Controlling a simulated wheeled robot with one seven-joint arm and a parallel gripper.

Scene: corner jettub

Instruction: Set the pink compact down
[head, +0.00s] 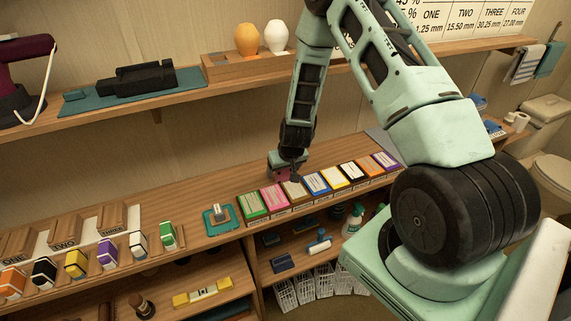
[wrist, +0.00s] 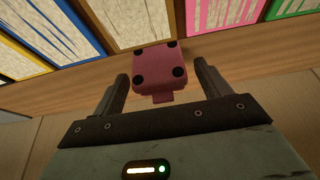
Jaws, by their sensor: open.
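The pink compact (wrist: 159,68) shows in the wrist view as a small rounded block with black dots at its corners and a small tab. It lies between the fingertips of my gripper (wrist: 161,80), with a visible gap on both sides. My gripper is open. In the head view my gripper (head: 287,163) is low over the wooden counter, behind the row of coloured boxes, and a bit of the pink compact (head: 281,173) shows under it. The fingers mostly hide there. I cannot tell whether the compact's whole face touches the wood.
Boxes with coloured borders, among them a green one (head: 252,205) and a pink one (head: 274,197), stand in a row along the counter's front. A teal tray (head: 209,225) lies left of them. A wall shelf (head: 140,110) runs above.

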